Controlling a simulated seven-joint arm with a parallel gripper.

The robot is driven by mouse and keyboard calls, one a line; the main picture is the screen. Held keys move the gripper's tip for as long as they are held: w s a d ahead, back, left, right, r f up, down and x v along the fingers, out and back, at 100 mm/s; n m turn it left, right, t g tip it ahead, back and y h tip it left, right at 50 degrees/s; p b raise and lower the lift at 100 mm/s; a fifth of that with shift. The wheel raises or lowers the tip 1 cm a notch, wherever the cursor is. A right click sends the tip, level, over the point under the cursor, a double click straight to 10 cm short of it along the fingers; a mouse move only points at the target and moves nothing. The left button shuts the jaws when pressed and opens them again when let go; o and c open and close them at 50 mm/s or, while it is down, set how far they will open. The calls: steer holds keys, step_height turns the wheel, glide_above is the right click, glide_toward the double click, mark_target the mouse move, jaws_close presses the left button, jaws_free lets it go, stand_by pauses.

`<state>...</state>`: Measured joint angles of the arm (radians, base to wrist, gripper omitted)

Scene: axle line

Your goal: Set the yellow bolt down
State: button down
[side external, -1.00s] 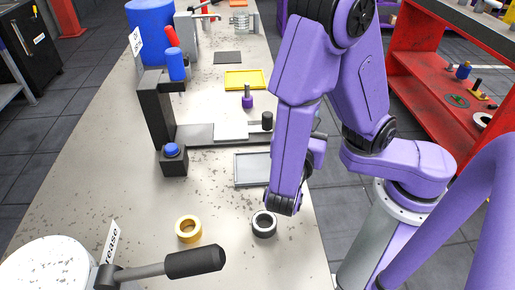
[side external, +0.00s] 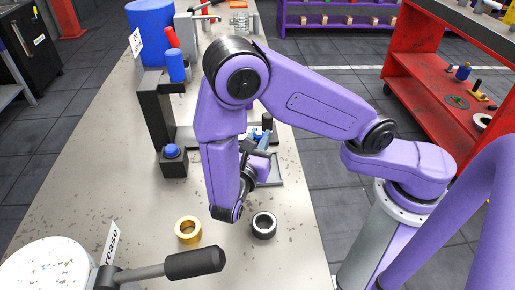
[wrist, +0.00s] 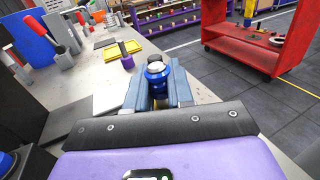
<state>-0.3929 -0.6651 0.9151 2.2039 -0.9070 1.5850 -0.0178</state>
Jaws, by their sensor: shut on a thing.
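My gripper (wrist: 158,95) is shut on a bolt (wrist: 156,72) in the wrist view. The part of it that shows is mostly blue with a pale silvery top, and a small dull yellow patch shows between the fingers. In the side view my gripper (side external: 260,136) is over the bench near the grey tray (side external: 276,174), and a bit of blue (side external: 267,120) shows at its fingertips. My arm hides much of the bolt there. I cannot tell its height above the bench. No separate yellow bolt stands out on the bench.
A purple bolt (wrist: 126,60) stands near a yellow tray (wrist: 112,48). A black press frame (side external: 154,115) and blue button box (side external: 173,160) stand left of the arm. A yellow ring (side external: 188,230) and dark ring (side external: 264,225) lie in front. A red cart (side external: 430,75) is right.

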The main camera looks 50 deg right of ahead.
steer(key=shift+w+f, duration=0.15)
steer(key=shift+f, duration=1.5)
steer(key=shift+f, duration=0.15)
steer(key=c, duration=1)
jaws_free()
steer(key=shift+a, duration=0.2)
steer(key=shift+v, duration=3.6)
